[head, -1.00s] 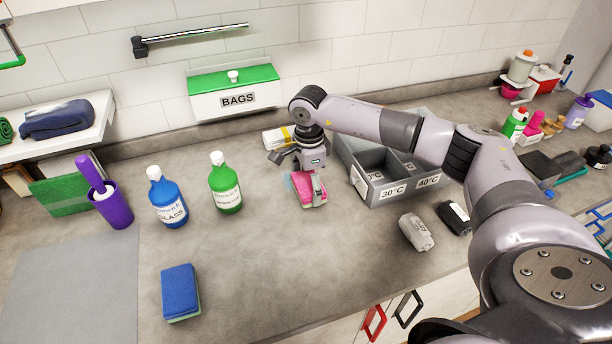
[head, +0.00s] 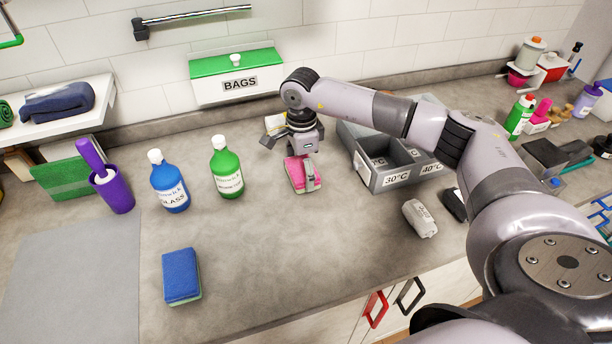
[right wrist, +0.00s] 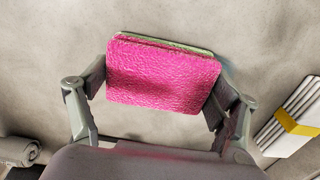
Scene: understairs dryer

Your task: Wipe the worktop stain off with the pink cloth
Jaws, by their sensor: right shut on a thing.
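I cannot make out a clear stain on the worktop; any part under the cloth is hidden. Whether the cloth touches the worktop is hard to tell. My left gripper is out of view.
A green bottle (head: 227,168) and a blue bottle (head: 170,182) stand left of the cloth. A blue sponge (head: 181,275) lies nearer the front. The grey sorting box (head: 370,178) and a grey roll (head: 420,218) are to the right. The middle worktop is clear.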

